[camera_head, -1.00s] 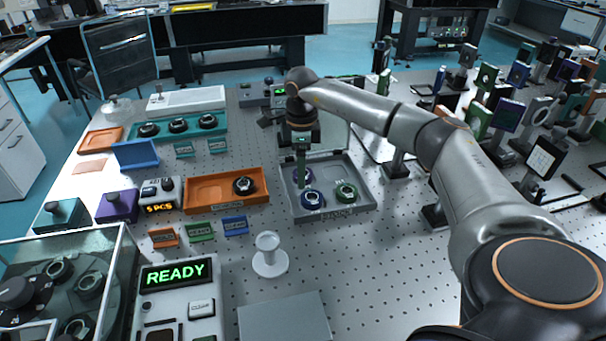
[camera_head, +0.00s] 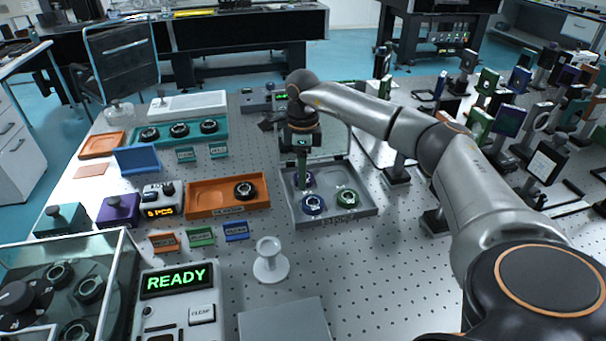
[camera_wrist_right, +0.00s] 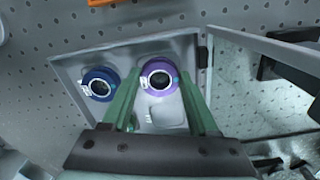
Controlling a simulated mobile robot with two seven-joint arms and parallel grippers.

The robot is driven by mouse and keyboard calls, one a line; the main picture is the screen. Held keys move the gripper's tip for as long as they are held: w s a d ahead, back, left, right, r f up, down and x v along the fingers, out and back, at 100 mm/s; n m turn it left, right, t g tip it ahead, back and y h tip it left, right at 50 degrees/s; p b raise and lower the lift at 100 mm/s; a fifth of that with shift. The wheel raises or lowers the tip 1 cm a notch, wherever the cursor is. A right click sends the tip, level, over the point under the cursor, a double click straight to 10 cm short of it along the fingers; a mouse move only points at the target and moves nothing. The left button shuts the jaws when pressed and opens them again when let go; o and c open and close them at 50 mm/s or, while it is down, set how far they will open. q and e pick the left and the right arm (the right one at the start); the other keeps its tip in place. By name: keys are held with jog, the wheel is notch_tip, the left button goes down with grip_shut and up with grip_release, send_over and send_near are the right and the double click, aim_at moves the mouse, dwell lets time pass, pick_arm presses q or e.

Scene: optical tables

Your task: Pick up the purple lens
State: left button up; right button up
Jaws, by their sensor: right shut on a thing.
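The purple lens (camera_head: 309,178) is a round ring with a dark centre and a white label, in the grey tray (camera_head: 335,216). In the right wrist view the purple lens (camera_wrist_right: 160,77) sits between the two green fingers. My right gripper (camera_wrist_right: 160,80) is shut on it, one finger at each side. In the head view my right gripper (camera_head: 303,180) points down into the tray and hides part of the lens. A blue lens (camera_head: 313,204) and a green lens (camera_head: 347,198) lie in the same tray. My left gripper is not in view.
The tray's raised lid (camera_head: 327,142) stands behind it, close to my gripper. An orange tray (camera_head: 215,195) with one lens lies to the left. A white pedestal (camera_head: 270,262) stands in front. Several optical mounts crowd the right side.

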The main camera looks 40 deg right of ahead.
jog(key=shift+r, duration=0.55)
pick_arm(q)
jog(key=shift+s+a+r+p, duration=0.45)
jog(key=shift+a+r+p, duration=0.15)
jog(key=shift+p, duration=0.55)
pick_arm(e)
jog(key=w+a+r, duration=0.9)
jog(key=w+r, duration=0.1)
jog(key=r, duration=0.1)
jog(key=shift+w+a+r, duration=0.15)
jog(key=shift+w+r, duration=0.05)
jog(key=shift+r, duration=0.05)
